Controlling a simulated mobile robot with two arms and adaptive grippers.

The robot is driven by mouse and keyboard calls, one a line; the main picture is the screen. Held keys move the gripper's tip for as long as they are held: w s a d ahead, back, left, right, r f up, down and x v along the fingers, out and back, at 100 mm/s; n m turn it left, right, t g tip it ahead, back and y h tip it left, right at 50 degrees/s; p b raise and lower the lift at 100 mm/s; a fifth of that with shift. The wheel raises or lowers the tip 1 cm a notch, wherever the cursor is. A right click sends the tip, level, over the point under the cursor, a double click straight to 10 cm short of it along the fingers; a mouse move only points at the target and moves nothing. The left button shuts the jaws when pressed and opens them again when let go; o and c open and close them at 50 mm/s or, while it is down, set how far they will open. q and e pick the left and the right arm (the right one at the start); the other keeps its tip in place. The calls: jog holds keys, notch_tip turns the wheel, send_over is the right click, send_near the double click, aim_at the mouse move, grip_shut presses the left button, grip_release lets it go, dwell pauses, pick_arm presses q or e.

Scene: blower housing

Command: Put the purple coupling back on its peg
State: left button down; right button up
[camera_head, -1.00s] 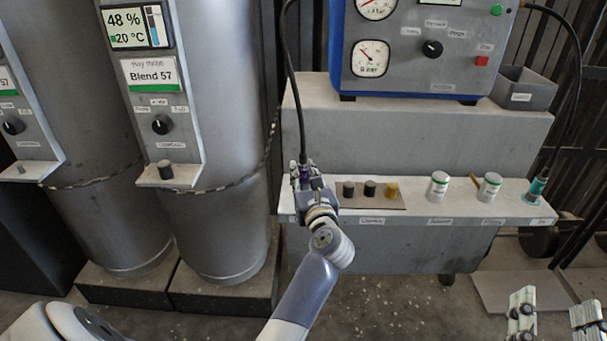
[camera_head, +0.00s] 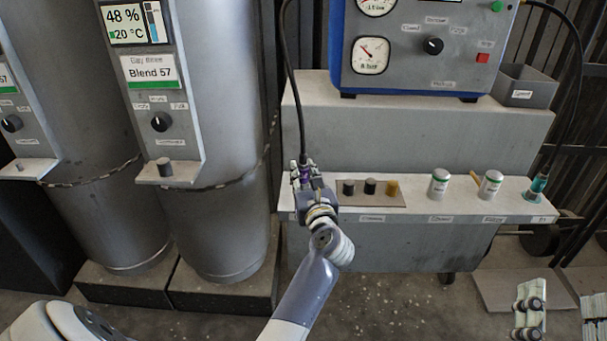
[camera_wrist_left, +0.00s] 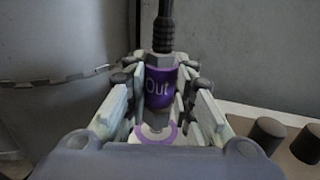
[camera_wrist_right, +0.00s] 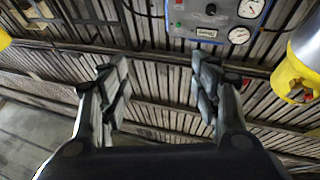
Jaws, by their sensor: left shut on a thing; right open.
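The purple coupling (camera_wrist_left: 160,88), marked "Out", hangs upright on a black hose and sits between the fingers of my left gripper (camera_wrist_left: 157,100). In the head view the coupling (camera_head: 303,175) and my left gripper (camera_head: 308,182) are at the left end of the grey shelf. A grey metal peg or stub (camera_wrist_left: 156,122) shows directly under the coupling, above a purple-and-white ring (camera_wrist_left: 146,133). I cannot tell whether the coupling is seated or just above it. My right gripper (camera_wrist_right: 158,95) is open and empty; part of it shows at the head view's lower right.
The shelf (camera_head: 450,207) also holds a mat with dark and yellow caps (camera_head: 370,187), two white canisters (camera_head: 439,182) and a teal coupling (camera_head: 538,185) on a hose. Large grey tanks (camera_head: 220,110) stand left. A gauge panel (camera_head: 430,60) is above.

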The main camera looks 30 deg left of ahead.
aim_at(304, 154)
pick_arm(q)
jog(key=shift+f, duration=0.35)
pick_arm(e)
jog(key=shift+s+r+t, duration=0.35)
jog(key=shift+r+t, duration=0.05)
jog(key=shift+r, duration=0.2)
jog(key=shift+s+r+t, duration=0.3)
jog(key=shift+r+t, duration=0.1)
jog(key=shift+r, duration=0.15)
pick_arm(q)
jog(key=shift+b, duration=0.3)
pick_arm(e)
jog(key=shift+r, duration=0.1)
pick_arm(q)
jog(key=shift+f, duration=0.3)
pick_arm(e)
jog(key=shift+s+d+r+t+y, duration=0.1)
jog(key=shift+s+r+t+y, duration=0.3)
jog(key=shift+s+r+t, duration=0.3)
pick_arm(q)
jog(key=c, duration=1.3)
grip_release()
pick_arm(e)
jog(key=shift+r, duration=0.2)
pick_arm(q)
notch_tip(304, 154, up, 10)
pick_arm(e)
jog(key=shift+f, duration=0.1)
